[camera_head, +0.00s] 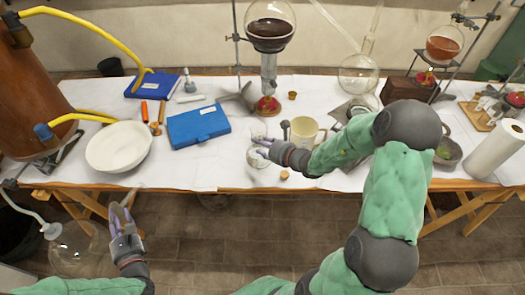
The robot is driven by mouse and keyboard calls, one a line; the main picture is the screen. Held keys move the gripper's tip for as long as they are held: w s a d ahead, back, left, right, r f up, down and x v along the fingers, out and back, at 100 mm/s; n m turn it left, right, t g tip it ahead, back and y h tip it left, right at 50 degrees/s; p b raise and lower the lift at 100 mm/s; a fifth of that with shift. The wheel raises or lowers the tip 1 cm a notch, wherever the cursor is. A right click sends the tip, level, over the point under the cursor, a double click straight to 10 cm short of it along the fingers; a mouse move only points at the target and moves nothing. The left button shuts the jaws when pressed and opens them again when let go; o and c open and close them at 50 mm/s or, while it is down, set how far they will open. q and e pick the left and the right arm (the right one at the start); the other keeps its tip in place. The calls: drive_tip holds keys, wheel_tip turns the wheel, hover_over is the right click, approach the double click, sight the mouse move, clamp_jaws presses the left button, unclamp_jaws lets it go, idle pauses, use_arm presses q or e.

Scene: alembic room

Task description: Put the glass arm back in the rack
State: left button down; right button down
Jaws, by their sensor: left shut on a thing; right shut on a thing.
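My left gripper (121,217) is in front of the table's front edge at the lower left, fingers pointing up. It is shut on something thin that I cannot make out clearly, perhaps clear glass. My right gripper (263,147) reaches over the table, left of a cream mug (304,132). It is shut on a small pale or clear thing (258,160) that its fingers partly hide. A small wooden rack (477,115) with pale pieces stands at the right of the table. I cannot tell for sure which piece is the glass arm.
The white-covered table (200,177) holds a white bowl (118,147), a blue case (198,125), a dark-filled flask (270,30) on a stand, a clear round flask (358,74) and a paper roll (495,150). A clear glass vessel (75,250) hangs at the lower left. My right forearm covers the right-centre table edge.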

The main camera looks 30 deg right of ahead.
drive_tip(key=shift+f+b, duration=0.4)
drive_tip(key=shift+f, duration=0.95)
drive_tip(key=shift+f, duration=0.1)
drive_tip(key=c, duration=0.6)
unclamp_jaws()
